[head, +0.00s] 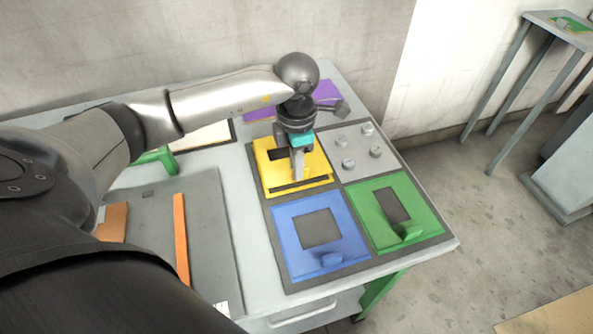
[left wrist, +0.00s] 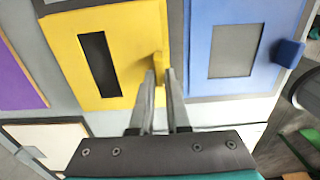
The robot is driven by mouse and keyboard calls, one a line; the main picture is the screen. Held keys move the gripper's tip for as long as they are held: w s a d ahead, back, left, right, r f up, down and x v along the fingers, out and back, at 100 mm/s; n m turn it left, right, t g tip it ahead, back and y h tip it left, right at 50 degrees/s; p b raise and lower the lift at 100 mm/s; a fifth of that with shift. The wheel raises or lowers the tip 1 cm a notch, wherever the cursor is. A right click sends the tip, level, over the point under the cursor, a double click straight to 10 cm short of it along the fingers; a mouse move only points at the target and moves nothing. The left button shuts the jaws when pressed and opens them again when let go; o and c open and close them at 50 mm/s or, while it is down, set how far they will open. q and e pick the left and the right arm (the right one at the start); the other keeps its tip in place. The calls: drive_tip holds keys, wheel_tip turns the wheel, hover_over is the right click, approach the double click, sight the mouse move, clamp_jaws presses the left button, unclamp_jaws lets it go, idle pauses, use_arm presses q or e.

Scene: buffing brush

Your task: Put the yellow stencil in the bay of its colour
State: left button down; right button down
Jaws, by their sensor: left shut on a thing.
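The yellow stencil (head: 263,172) is a flat plate with a dark opening, at the far left quarter of a dark-framed board. My left gripper (head: 298,173) points down over it. In the left wrist view my left gripper (left wrist: 161,78) is shut on the upright tab of the yellow stencil (left wrist: 66,60). A dark strip and a yellow edge show along the plate's near side; I cannot tell whether the plate lies flat or sits slightly raised. The bay under it is mostly hidden. My right gripper is not in view.
A blue stencil (head: 290,227) and a green stencil (head: 369,205) lie in the near quarters. The far right quarter is a grey plate (head: 382,163) with several knobs. A purple panel (head: 327,90), cream panel (head: 207,136) and orange strip (head: 181,238) lie elsewhere on the table.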

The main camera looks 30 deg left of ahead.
use_arm(q)
wheel_tip(320, 180, down, 2)
drive_tip(key=shift+f+b, duration=0.2)
drive_tip(key=shift+b, duration=0.1)
drive_tip(key=c, duration=0.9)
unclamp_jaws()
drive_tip(key=shift+r, duration=0.1)
drive_tip(key=shift+r, duration=0.1)
drive_tip(key=shift+r+p, duration=0.3)
drive_tip(key=shift+r, duration=0.05)
wheel_tip(320, 180, up, 11)
drive_tip(key=p, duration=0.1)
drive_tip(key=shift+r, duration=0.2)
